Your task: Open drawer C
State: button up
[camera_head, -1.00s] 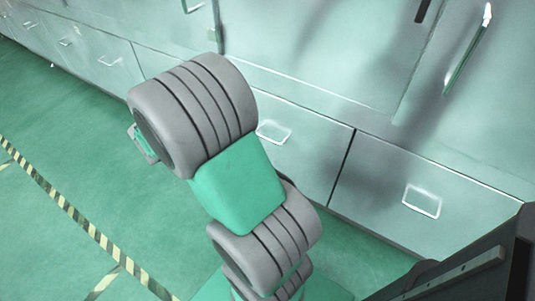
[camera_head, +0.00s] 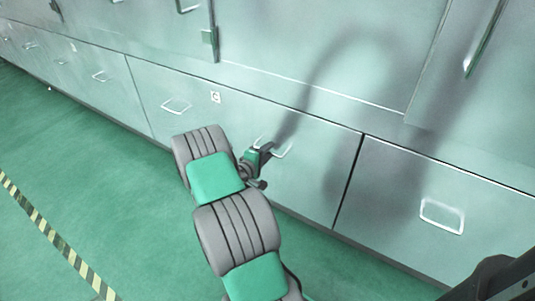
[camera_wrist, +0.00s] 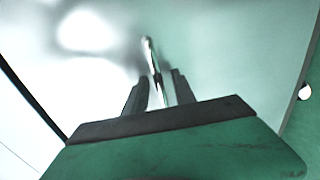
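Drawer C (camera_head: 225,125) is a wide pale green-grey front with a small C label (camera_head: 215,97) and two wire handles. It looks shut, flush with its neighbours. Its left handle (camera_head: 176,106) is free. My gripper (camera_head: 262,152) is at its right handle (camera_head: 286,149), partly covering it. In the wrist view, my gripper (camera_wrist: 160,76) has its two dark fingers apart, with the shiny handle bar (camera_wrist: 153,58) running between them. A gap shows beside the bar, so the fingers do not look closed on it. The exact depth of the bar between them is hard to tell.
Another drawer with a handle (camera_head: 441,215) is to the right, beyond a dark seam. More drawers (camera_head: 85,70) run off to the left. Tall cabinet doors (camera_head: 320,45) stand above. The green floor (camera_head: 90,165) in front is clear, with a striped line (camera_head: 45,231).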

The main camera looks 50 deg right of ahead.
grip_shut()
dwell(1.4)
